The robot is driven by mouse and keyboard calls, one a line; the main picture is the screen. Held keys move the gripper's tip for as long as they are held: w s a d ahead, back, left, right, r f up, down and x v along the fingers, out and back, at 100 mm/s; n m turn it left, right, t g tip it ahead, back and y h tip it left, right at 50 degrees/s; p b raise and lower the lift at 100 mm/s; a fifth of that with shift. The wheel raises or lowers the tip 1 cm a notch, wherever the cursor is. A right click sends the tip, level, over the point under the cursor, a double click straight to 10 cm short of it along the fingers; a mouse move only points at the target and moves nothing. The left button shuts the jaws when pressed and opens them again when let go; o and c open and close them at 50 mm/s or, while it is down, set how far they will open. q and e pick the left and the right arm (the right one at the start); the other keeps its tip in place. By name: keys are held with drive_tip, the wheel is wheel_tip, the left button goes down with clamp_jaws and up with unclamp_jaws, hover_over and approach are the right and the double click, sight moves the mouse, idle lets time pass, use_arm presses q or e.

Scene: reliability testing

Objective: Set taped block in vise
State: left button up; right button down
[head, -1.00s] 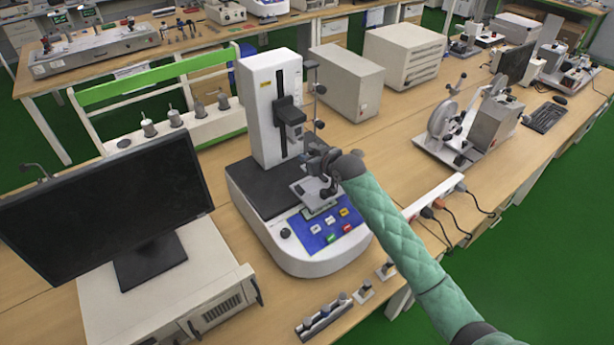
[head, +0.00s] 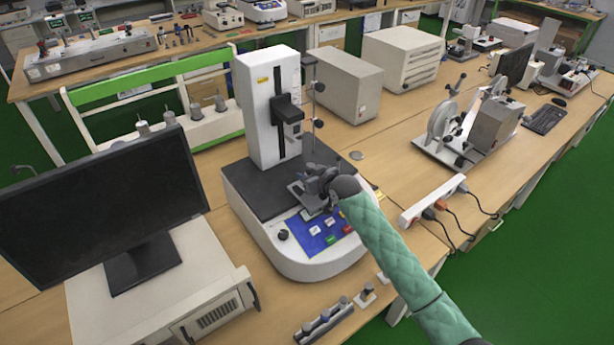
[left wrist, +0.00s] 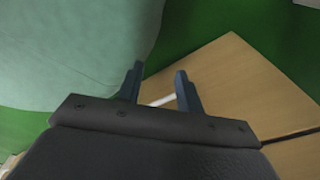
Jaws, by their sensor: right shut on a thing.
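My right gripper (head: 316,186) is over the front of the white test machine (head: 270,105), between its dark platform (head: 258,189) and blue button panel (head: 313,237). It is shut on a small flat grey piece (head: 304,196), seemingly the taped block. No tape can be made out at this size. I cannot pick out the vise for certain; the gripper covers part of the platform front. My left gripper (left wrist: 158,88) shows only in the left wrist view. Its two blue fingers are apart with nothing between them, above a bench corner and green floor.
A monitor (head: 100,215) on a beige case stands left of the machine. A white power strip (head: 432,199) lies to the right. Small parts in a holder (head: 324,322) lie at the front. Two grey boxes stand behind. Bare bench lies right of the machine.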

drive_tip(key=shift+f, duration=0.1)
drive_tip(key=c, duration=1.1)
unclamp_jaws()
use_arm(q)
drive_tip(key=shift+s+a, duration=0.2)
drive_tip(key=shift+s, duration=0.25)
